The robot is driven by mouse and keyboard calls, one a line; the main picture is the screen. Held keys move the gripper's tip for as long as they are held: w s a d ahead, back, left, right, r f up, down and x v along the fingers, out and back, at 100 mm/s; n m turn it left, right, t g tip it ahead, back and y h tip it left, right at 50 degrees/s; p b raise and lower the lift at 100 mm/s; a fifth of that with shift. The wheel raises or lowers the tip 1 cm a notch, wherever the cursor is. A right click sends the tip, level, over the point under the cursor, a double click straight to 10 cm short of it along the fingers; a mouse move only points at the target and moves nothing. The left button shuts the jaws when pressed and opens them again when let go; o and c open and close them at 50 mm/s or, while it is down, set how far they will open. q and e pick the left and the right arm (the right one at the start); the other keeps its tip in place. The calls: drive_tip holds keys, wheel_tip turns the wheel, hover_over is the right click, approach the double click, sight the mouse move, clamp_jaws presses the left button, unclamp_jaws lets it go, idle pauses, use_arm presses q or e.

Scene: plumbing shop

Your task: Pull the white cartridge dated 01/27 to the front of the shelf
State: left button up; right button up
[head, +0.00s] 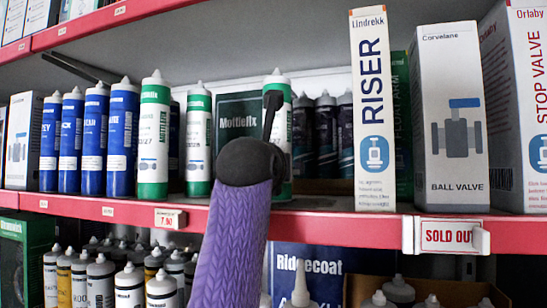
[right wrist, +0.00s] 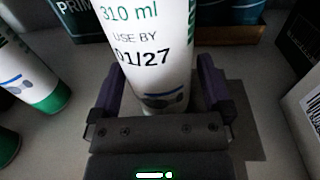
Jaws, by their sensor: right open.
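A white cartridge with a green top band (head: 278,85) stands upright on the middle shelf, partly hidden by my right arm in the head view. In the right wrist view, the white cartridge (right wrist: 148,40) reads "310 ml, USE BY 01/27". My right gripper (right wrist: 160,78) is open, with one purple finger on each side of this cartridge. Whether either finger touches it, I cannot tell. My left gripper is not in view.
Other white-green cartridges (head: 154,135) and blue ones (head: 122,140) stand to the left. A Mottlefix box (head: 238,112) is behind. A tall Riser box (head: 372,110) and a Ball Valve box (head: 450,120) stand right. The red shelf edge (head: 340,226) runs in front.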

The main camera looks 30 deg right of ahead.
clamp_jaws()
idle(0.5)
